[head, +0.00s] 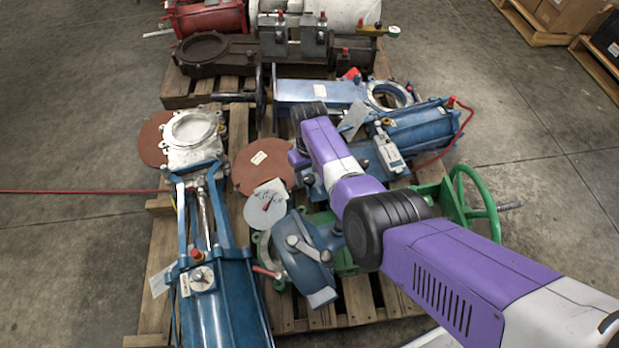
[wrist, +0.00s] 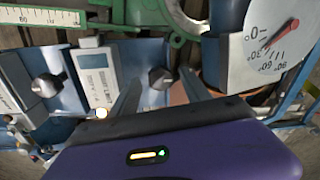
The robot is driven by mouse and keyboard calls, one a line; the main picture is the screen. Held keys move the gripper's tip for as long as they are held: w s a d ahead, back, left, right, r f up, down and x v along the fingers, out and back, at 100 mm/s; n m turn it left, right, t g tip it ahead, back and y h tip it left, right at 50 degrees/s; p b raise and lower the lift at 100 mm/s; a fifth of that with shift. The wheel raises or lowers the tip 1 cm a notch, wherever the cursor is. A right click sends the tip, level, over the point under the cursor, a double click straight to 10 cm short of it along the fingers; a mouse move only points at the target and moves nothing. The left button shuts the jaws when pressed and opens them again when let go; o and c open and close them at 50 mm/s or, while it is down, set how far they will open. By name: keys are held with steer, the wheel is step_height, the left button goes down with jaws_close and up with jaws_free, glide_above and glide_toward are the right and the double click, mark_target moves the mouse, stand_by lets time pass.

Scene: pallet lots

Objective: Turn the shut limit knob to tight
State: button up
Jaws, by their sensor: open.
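In the wrist view, my gripper (wrist: 160,76) is open, its two grey fingers apart. A dark knob with a pale face (wrist: 160,79) shows between the fingertips, on a blue housing (wrist: 70,103). I cannot tell whether the fingers touch it. A second, similar knob (wrist: 46,86) sits to the left on the same housing. A grey module with a blue-and-white label (wrist: 94,62) stands between the knobs. No readable marking tells me which knob is the shut limit, nor where tight lies. In the head view my arm hides the knobs and fingers.
A white dial with a red pointer (wrist: 278,45) is right of the fingers. A green part (wrist: 185,20) and a scale strip (wrist: 38,16) lie beyond. In the head view, blue valves (head: 225,305), a green handwheel (head: 490,205) and red-brown discs (head: 262,165) crowd the pallet (head: 355,297).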

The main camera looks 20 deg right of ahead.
steer(key=shift+f, duration=0.25)
jaws_close()
